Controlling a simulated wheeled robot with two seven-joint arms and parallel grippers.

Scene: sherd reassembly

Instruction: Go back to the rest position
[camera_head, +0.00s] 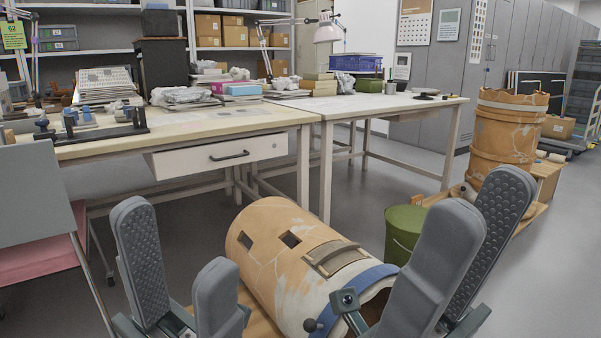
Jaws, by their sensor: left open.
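My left gripper (175,236) is at the lower left, its two padded fingers apart with nothing between them. My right gripper (487,190) is at the lower right, its fingers also apart and empty. Between them a large orange-brown clay cylinder (262,232) lies on its side, with pale filled patches and two dark square openings. A curved brown sherd (335,256) sits on its upper side, against a pale area. A blue band (372,277) runs around the near end. My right gripper's finger hides part of that end.
A worktable (215,130) with a drawer and a second table (360,103) stand behind. A green bin (400,232) is behind my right gripper. Another clay cylinder (500,135) stands upright at the right. A grey chair back (35,195) is at the left. Open floor shows at the far right.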

